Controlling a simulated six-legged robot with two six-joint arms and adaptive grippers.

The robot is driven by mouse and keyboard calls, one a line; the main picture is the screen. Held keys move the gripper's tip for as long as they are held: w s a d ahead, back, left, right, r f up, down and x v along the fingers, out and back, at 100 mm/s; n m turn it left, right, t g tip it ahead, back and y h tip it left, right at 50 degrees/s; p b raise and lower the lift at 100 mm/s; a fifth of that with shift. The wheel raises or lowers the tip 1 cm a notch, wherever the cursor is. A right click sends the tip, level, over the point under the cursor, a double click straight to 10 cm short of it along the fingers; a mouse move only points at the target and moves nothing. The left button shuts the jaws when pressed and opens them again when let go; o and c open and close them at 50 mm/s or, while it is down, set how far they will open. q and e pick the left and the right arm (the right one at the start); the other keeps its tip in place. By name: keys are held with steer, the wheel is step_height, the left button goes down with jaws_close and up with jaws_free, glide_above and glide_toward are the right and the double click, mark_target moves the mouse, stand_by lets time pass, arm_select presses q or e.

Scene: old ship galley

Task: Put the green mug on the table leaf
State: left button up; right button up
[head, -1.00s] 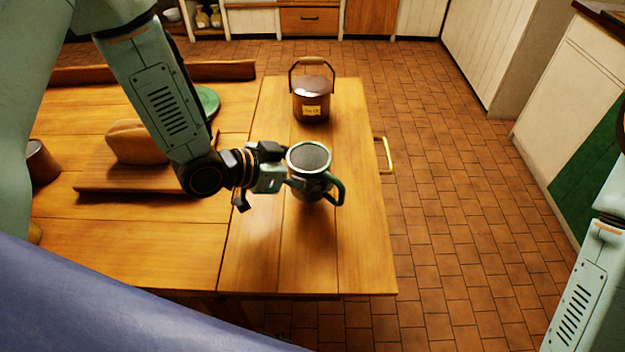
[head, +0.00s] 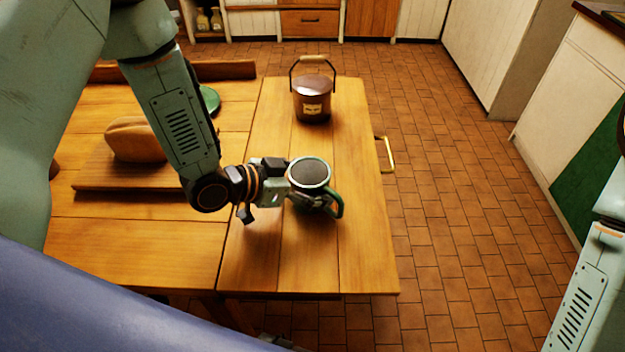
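The green mug (head: 312,178), dark inside with a green rim and handle, is upright over the table leaf (head: 350,258), the right-hand part of the wooden table. My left gripper (head: 290,192) reaches it from the left and is shut on its side; the handle points right and toward me. The mug's base is low over the leaf, but I cannot tell whether it touches the wood. The far fingertip is partly hidden by the mug. My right arm shows at the right edge, with its gripper out of view.
A brown lidded pail (head: 312,98) with a raised handle stands at the leaf's far end. A bread loaf (head: 136,140) lies on a cutting board (head: 95,178) at left, with a green round thing (head: 210,100) behind. A brass handle (head: 386,154) juts from the leaf's right side. The leaf's near part is clear.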

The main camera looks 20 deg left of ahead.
arm_select(q)
steer(key=shift+o, duration=0.8)
steer(key=shift+a, duration=0.1)
steer(key=shift+r, duration=0.1)
